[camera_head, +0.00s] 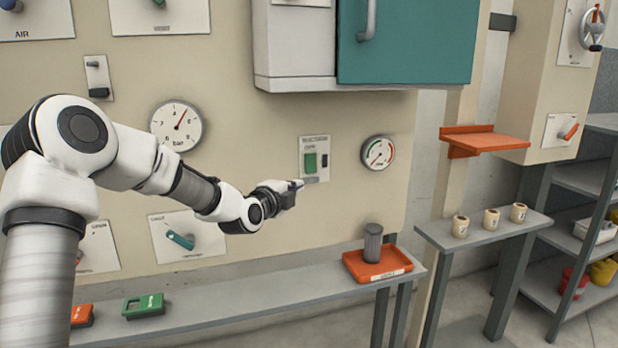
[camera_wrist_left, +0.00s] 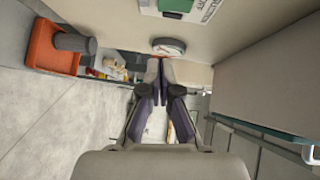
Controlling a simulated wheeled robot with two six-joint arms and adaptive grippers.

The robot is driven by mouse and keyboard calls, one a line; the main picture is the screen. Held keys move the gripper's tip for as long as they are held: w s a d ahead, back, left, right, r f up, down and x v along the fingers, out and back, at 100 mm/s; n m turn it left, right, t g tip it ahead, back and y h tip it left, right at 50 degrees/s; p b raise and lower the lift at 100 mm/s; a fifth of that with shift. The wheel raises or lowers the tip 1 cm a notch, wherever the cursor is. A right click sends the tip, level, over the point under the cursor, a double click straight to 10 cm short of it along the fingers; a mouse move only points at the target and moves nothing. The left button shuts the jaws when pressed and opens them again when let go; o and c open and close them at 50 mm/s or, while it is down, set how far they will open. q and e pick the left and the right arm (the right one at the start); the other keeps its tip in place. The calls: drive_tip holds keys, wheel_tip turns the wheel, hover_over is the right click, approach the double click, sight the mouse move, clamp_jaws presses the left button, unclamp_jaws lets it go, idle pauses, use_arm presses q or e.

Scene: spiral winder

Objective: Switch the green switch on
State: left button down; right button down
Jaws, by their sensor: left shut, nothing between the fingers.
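The green switch (camera_head: 310,162) sits on a pale plate on the beige wall panel, with a small dark element beside it on the right. In the left wrist view the green switch (camera_wrist_left: 176,7) shows at the top edge, partly cut off. My left gripper (camera_head: 299,184) is shut and empty, just below and slightly left of the green switch. I cannot tell whether it touches the plate. In the left wrist view its closed fingers (camera_wrist_left: 159,70) point towards the round gauge. My right gripper is in neither view.
A round gauge (camera_head: 378,152) is right of the switch. A teal-doored cabinet (camera_head: 408,42) juts out above. Below, an orange tray (camera_head: 377,265) with a grey cylinder (camera_head: 373,242) stands on a shelf (camera_head: 250,298). An orange bracket shelf (camera_head: 485,141) is at right.

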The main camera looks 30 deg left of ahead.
use_arm(q)
drive_tip(key=p, duration=0.5)
approach(316, 170)
drive_tip(key=w+d, duration=0.3)
drive_tip(key=w, duration=0.1)
drive_tip(key=a, duration=0.1)
drive_tip(key=w+a+p, duration=0.1)
drive_tip(key=w+a, duration=0.1)
drive_tip(key=shift+a+f+p, duration=0.2)
drive_tip(key=shift+a+p, duration=0.1)
drive_tip(key=shift+p, duration=0.05)
drive_tip(key=shift+d, duration=0.1)
